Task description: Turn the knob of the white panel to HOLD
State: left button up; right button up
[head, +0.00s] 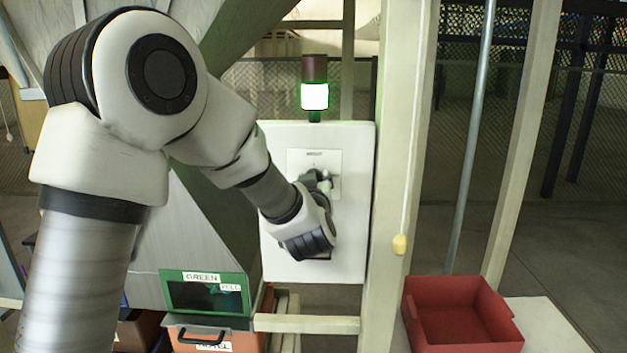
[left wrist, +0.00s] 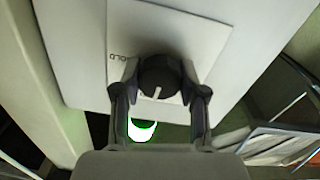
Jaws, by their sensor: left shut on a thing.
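The white panel (head: 350,245) stands upright in the middle of the head view, with a pale label plate (head: 298,160) on its face. My left gripper (head: 318,182) is at that plate and largely covers the knob there. In the left wrist view the dark round knob (left wrist: 160,80) sits between the two fingers of my left gripper (left wrist: 160,72), which are shut on its sides. Its white pointer mark points toward the bottom of that view, where the lamp is. Dark lettering at the left of the knob is partly hidden by a finger. My right gripper is not in view.
A signal lamp (head: 314,96) above the panel glows green-white. A red bin (head: 412,318) stands at lower right. A green-framed sign (head: 180,279) is at lower left.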

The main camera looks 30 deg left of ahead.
pick_arm(q)
jog(key=m+p, duration=0.2)
jog(key=m, duration=0.1)
jog(key=shift+r+m, duration=0.15)
jog(key=shift+m, duration=0.15)
jog(key=m+p, duration=0.2)
jog(key=m, duration=0.2)
jog(key=shift+m+p, duration=0.3)
jog(key=shift+p, duration=0.05)
jog(key=m+p, duration=0.2)
jog(key=m, duration=0.2)
jog(key=shift+m+p, duration=0.3)
jog(key=shift+p, duration=0.1)
jog(key=shift+m+p, duration=1.25)
jog(key=shift+m, duration=0.85)
jog(key=o, duration=1.1)
jog(key=shift+o, duration=0.2)
